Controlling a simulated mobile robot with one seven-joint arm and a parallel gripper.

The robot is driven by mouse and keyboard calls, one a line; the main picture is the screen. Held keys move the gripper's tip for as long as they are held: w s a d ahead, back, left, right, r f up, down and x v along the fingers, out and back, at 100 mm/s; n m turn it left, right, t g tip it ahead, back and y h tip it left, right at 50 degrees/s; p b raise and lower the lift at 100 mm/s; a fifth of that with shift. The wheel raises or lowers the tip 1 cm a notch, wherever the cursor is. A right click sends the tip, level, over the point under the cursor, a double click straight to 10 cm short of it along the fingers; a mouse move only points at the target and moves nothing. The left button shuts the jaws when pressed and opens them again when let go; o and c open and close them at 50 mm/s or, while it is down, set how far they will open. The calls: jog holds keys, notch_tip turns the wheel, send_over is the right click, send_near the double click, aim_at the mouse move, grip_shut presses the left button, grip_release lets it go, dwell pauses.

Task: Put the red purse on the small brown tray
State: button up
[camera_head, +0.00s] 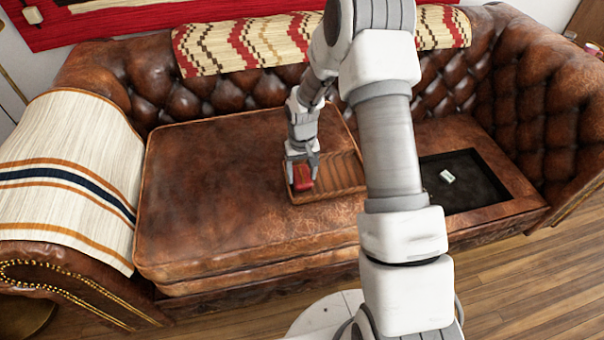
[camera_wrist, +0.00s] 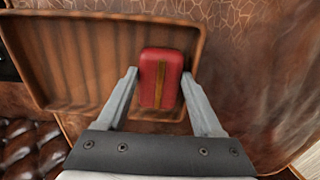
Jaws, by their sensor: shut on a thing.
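The red purse (camera_head: 302,178) is a small red block-like thing with a brown strip down its middle, seen in the wrist view (camera_wrist: 160,78). My gripper (camera_head: 302,168) points down and is shut on it, with one finger on each side (camera_wrist: 159,76). The small brown tray (camera_head: 342,172) is ribbed wood with a raised rim and lies on the sofa seat. It also fills much of the wrist view (camera_wrist: 75,62). The purse is over the tray's left end, inside the rim. I cannot tell whether it touches the tray floor. My arm hides part of the tray's right side.
A black tray (camera_head: 478,190) with a small pale item (camera_head: 447,176) lies on the right of the brown leather sofa (camera_head: 200,200). The tufted backrest (camera_head: 150,85) rises behind. The left seat is clear, beside an armrest with a striped blanket (camera_head: 65,170).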

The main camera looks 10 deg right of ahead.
jog(key=o, duration=1.4)
jog(key=shift+f, duration=0.1)
notch_tip(320, 180, up, 13)
jog(key=p, duration=0.4)
notch_tip(320, 180, up, 16)
jog(key=r+t, duration=0.1)
jog(key=t, duration=0.1)
send_over(302, 177)
jog(key=s, duration=0.8)
jog(key=s+r+t, duration=0.1)
jog(key=s+r, duration=0.3)
jog(key=s, duration=0.5)
jog(key=s+r+t, duration=0.2)
jog(key=s+r, duration=0.2)
jog(key=s, duration=0.5)
jog(key=shift+t, duration=0.3)
jog(key=shift+s+r, duration=0.1)
